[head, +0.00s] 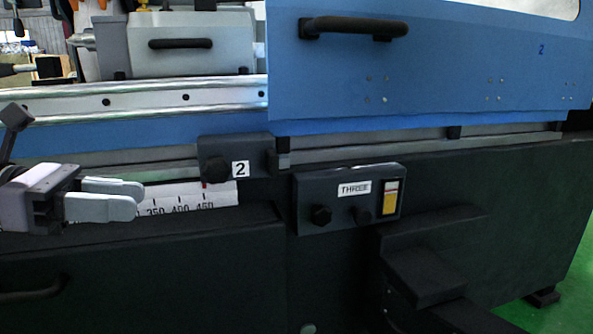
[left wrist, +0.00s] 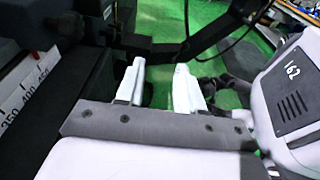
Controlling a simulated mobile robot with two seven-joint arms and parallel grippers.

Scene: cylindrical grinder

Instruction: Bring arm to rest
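My left gripper (head: 118,199) comes in from the left in the head view, in front of the white ruler scale on the machine front. Its two light grey fingers are a little apart with nothing between them. In the left wrist view the same two fingers (left wrist: 160,90) stand apart with a gap, over dark machine parts and green floor. My right gripper is not in view.
The grinder has a blue sliding guard (head: 430,70) with a black handle (head: 353,27). Below are a dark block labelled 2 (head: 225,160), a control box labelled THREE (head: 347,197) and a ruler scale (head: 190,197). Green floor (head: 570,285) shows at right.

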